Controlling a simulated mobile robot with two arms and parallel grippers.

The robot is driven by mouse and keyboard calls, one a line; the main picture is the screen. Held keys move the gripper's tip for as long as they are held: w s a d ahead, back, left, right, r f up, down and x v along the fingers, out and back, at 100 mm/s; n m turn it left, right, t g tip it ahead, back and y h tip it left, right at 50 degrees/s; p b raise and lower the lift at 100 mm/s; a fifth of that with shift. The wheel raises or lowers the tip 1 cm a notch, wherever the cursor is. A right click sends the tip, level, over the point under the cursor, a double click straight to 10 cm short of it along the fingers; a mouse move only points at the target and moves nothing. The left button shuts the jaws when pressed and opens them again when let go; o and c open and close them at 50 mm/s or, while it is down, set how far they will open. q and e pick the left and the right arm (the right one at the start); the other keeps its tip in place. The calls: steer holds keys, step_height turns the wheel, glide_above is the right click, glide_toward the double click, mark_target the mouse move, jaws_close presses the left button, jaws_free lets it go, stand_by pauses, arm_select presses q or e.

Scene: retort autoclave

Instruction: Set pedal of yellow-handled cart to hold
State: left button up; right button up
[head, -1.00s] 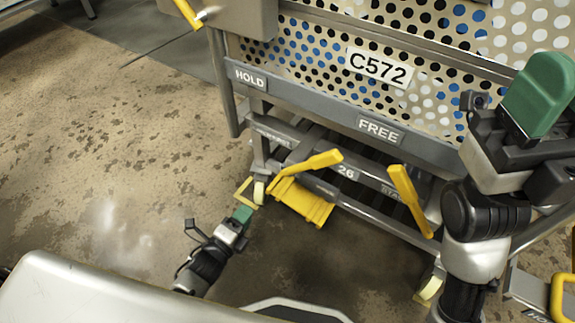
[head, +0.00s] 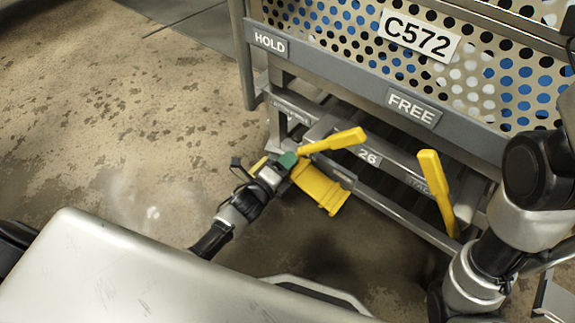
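The cart carries the label C572 (head: 417,38) on its perforated side. Its grey lower beam (head: 335,72) reads HOLD at the left and FREE at the right. Below it are a wide yellow pedal plate (head: 319,190), a slanting yellow bar (head: 334,142) just above the plate, and a separate upright yellow lever (head: 436,190) farther right. My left gripper (head: 288,160) has its green tip at the left end of the slanting bar, overlapping it in view; contact and finger opening cannot be made out. My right gripper is out of view; only its arm shows at the right.
A grey cart frame (head: 395,222) with the number 26 runs behind the yellow parts. Stained concrete floor (head: 100,130) lies open to the left. Part of another metal frame (head: 557,303) shows at the lower right corner.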

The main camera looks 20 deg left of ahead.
arm_select(q)
jaws_close()
stand_by(0.3)
steer(key=shift+w+f+n, duration=0.1)
steer(key=shift+f+n, duration=0.35)
steer(key=shift+n, duration=0.15)
step_height(320, 180, down, 3)
steer(key=n, duration=0.3)
steer(key=shift+n, duration=0.4)
jaws_free()
